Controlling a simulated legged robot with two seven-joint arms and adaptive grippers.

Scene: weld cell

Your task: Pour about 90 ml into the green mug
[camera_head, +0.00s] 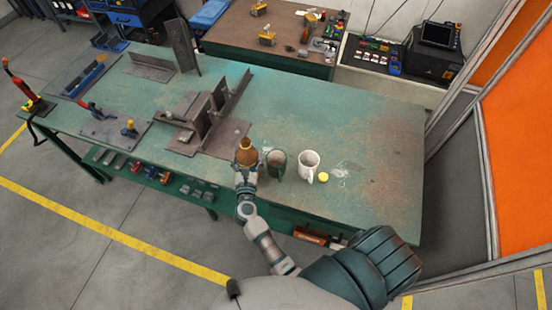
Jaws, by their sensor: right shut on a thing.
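The green mug (277,167) stands upright on the green worktable (370,140), near its front edge. My right gripper (246,172) is shut on a brown, narrow-topped vessel (246,154), which looks upright just left of the green mug. The gripper hides the vessel's lower part, so I cannot tell whether it touches the table. No stream of liquid shows, and the level inside the mug is too small to read. My left gripper is not in view.
A white mug (309,165) stands right of the green mug, with a small yellow round thing (322,177) beside it. Steel plates and a fixture (208,120) stand left of the vessel. The table's right part is clear. An orange panel (520,160) is at the far right.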

